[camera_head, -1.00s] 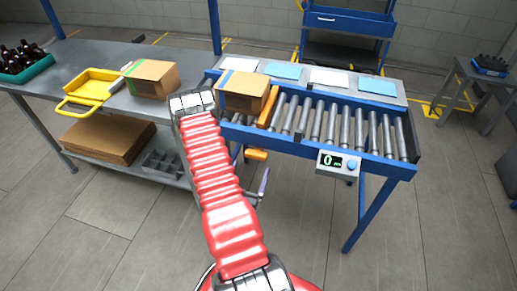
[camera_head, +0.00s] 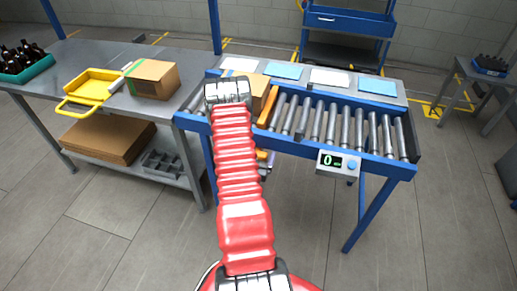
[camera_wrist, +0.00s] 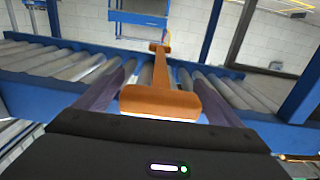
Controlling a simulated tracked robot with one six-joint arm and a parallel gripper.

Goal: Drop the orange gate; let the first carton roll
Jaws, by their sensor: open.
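The orange gate (camera_head: 268,108) stands across the rollers in the head view, beside a brown carton (camera_head: 258,92) on its left. My arm hides much of that carton. In the wrist view the gate (camera_wrist: 158,48) runs away from me, with its wide orange handle (camera_wrist: 160,103) close in front. My gripper (camera_wrist: 158,75) is open, one dark finger on each side of the gate's stem, with the handle nearest the palm. I cannot tell whether the fingers touch it. In the head view my arm mostly hides the gripper.
The roller conveyor (camera_head: 345,128) is clear of cartons right of the gate. Its control box (camera_head: 338,162) reads 0. A second carton (camera_head: 153,79), a yellow tray (camera_head: 88,87) and a teal crate of bottles (camera_head: 27,70) are on the left bench.

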